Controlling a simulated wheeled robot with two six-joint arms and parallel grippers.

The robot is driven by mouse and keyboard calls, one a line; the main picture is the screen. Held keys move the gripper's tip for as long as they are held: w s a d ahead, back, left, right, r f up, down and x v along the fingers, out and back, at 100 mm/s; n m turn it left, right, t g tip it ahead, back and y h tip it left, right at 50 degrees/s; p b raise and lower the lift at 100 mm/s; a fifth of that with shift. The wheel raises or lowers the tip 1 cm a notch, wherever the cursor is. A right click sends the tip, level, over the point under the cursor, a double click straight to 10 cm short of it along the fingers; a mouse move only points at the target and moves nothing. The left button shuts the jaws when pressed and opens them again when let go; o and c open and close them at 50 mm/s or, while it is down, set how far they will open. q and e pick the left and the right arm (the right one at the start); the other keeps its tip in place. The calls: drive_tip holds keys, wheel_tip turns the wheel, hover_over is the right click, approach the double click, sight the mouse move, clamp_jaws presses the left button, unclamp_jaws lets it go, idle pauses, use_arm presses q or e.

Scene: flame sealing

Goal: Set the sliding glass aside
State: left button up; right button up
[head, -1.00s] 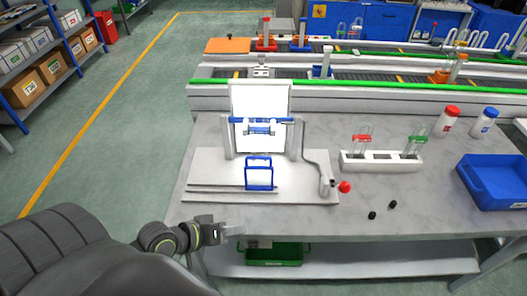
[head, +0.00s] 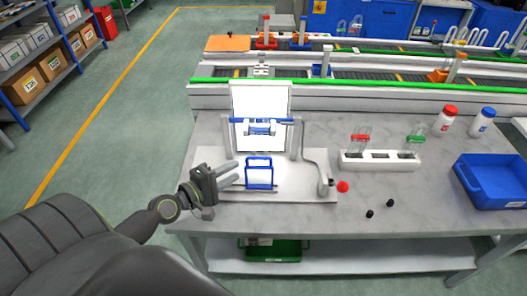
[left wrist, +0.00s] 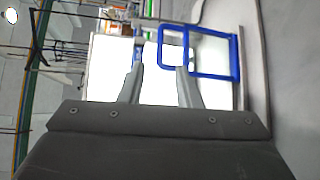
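The sliding glass, a small pane in a blue frame (head: 259,173), stands upright on the white base (head: 318,190) of the stand, in front of a bright white panel (head: 261,105). It also shows rotated in the left wrist view (left wrist: 187,48), to the right of and beyond the fingertips. My left gripper (head: 236,175) is open and empty at the left side of the base, its fingers pointing right toward the blue frame and apart from it. Both fingers (left wrist: 158,72) show spread in the left wrist view. My right gripper is not in view.
A red ball knob (head: 343,187) and two black caps (head: 370,213) lie right of the base. A white rack (head: 378,160) with tubes, capped bottles (head: 447,122) and a blue bin (head: 492,180) stand farther right. The conveyor lies behind. The table's front-middle is clear.

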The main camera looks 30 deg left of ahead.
use_arm(q)
drive_tip(key=p, duration=0.2)
hover_over(259, 174)
drive_tip(key=w, duration=0.2)
wheel_tip(259, 174, down, 2)
drive_tip(key=shift+w+d, duration=0.1)
drive_tip(key=shift+d, duration=0.05)
clamp_jaws()
